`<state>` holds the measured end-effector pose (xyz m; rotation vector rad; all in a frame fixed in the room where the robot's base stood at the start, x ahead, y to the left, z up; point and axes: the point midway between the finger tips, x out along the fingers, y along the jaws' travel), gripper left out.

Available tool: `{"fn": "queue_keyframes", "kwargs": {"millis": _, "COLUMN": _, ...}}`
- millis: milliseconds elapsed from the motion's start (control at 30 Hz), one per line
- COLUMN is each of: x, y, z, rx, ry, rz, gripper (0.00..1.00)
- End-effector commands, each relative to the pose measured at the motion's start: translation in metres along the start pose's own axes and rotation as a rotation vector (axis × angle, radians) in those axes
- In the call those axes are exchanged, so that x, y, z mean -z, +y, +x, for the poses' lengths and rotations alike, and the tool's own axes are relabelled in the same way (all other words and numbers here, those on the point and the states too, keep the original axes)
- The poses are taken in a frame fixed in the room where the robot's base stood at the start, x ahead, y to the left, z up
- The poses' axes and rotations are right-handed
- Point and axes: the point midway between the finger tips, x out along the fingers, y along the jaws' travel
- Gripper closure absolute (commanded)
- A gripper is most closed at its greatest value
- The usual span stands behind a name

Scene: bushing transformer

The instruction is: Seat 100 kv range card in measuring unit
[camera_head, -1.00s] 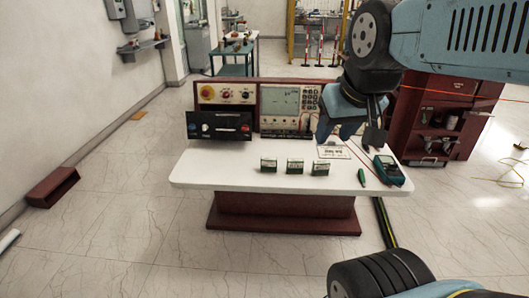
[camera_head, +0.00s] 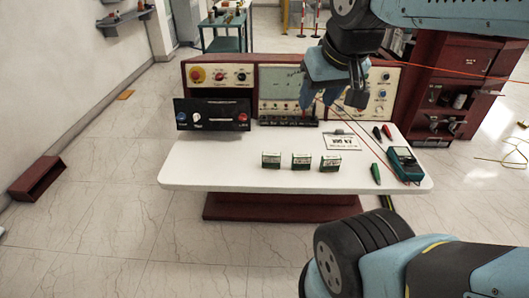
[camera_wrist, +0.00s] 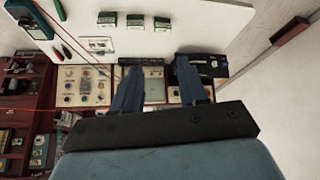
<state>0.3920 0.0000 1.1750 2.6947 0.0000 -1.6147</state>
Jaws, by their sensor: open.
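Three small green-and-white cards stand in a row on the white table: left (camera_head: 271,160), middle (camera_head: 301,161) and right (camera_head: 330,162). Their print is too small to tell which is the 100 kV range card. A white placard (camera_head: 341,142) with large blurred lettering, apparently ending in "KV", lies behind them. The likely measuring unit is the panel with a screen (camera_head: 279,82), with a black slotted strip (camera_head: 288,121) at its foot. My gripper (camera_head: 332,100) is open and empty, above the table's back, in front of this panel. The wrist view shows its spread fingers (camera_wrist: 160,68).
A black control box (camera_head: 212,115) stands at the table's back left. A teal meter (camera_head: 404,162), its leads and a green probe (camera_head: 375,173) lie at the right. The table's front left (camera_head: 205,165) is clear. A dark red cabinet (camera_head: 450,85) stands behind right.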

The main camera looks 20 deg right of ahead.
Motion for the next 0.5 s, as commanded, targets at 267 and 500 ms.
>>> {"fn": "queue_keyframes", "kwargs": {"millis": 267, "x": 0.016, "y": 0.001, "z": 0.011, "rx": 0.013, "ry": -0.033, "rz": 0.02, "gripper": 0.31}}
{"fn": "queue_keyframes", "kwargs": {"millis": 500, "x": 0.056, "y": 0.004, "z": 0.049, "rx": 0.036, "ry": -0.119, "rz": 0.084, "gripper": 0.08}}
